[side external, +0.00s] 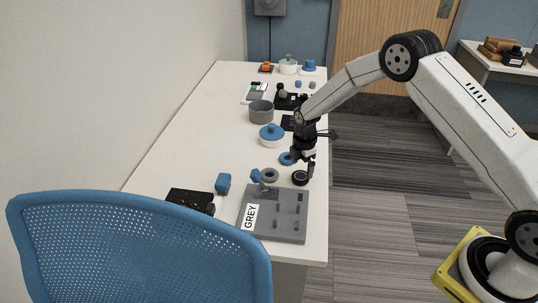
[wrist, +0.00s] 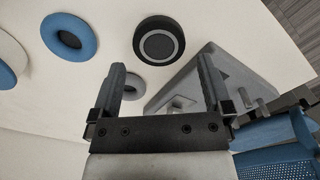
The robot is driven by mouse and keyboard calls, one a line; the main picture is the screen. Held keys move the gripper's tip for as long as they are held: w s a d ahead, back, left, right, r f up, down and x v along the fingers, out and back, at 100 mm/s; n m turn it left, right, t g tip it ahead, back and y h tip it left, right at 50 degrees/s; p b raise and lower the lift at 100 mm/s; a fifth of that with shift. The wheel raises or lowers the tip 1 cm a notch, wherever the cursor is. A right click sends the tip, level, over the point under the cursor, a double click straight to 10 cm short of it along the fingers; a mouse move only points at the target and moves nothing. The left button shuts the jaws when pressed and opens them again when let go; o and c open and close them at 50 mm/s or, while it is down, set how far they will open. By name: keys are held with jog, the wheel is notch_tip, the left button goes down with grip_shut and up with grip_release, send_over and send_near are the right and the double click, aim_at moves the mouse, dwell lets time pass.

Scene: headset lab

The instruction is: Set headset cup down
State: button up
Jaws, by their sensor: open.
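A round black headset cup (side external: 300,178) with a grey ring inside its rim lies on the white table, just behind the grey board labelled GREY (side external: 287,222). In the wrist view the cup (wrist: 159,41) shows whole, beyond my fingertips and between their lines. My gripper (side external: 302,168) points down close above the cup; its two fingers (wrist: 161,75) are spread with nothing between them. A blue ring cushion (side external: 286,158) lies behind the cup, also in the wrist view (wrist: 69,37). A grey ring (side external: 269,174) lies left of the cup, partly hidden by a finger in the wrist view.
A blue block (side external: 223,183) and a black tray (side external: 190,200) stand left of the board. A blue chair (side external: 140,250) fills the front. The table's right edge is near the cup.

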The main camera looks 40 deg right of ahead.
aim_at(300, 176)
jog(key=shift+a+f, duration=0.1)
jog(key=shift+f, duration=2.1)
jog(key=c, duration=1.2)
jog(key=shift+r, duration=0.1)
